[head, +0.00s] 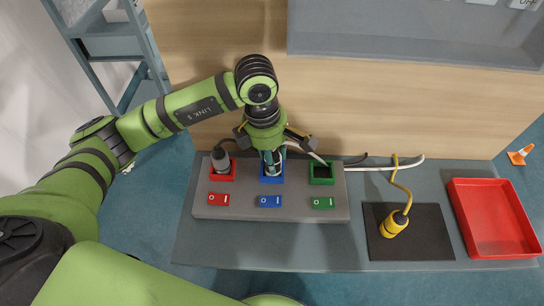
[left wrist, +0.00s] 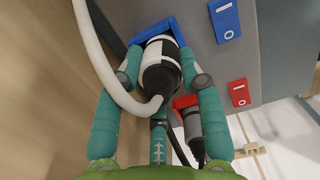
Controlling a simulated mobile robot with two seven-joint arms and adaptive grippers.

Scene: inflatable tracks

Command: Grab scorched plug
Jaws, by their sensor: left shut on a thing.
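A white plug with black patches (left wrist: 160,66) and a white cable stands at the blue socket (left wrist: 135,35) on the grey socket panel (head: 225,212). Whether its pins are still inside the socket cannot be told. My left gripper (head: 270,166) points down over the blue socket in the head view. In the left wrist view its teal fingers (left wrist: 163,72) are shut on the plug, one on each side. The gripper mostly hides the plug in the head view. My right gripper is not in view.
A grey plug (head: 220,160) with a dark cable stands in the red socket to the left. The green socket (head: 321,174) looks empty. A yellow plug (head: 394,224) lies on a black mat (head: 430,245); a red tray (head: 492,218) is at the right.

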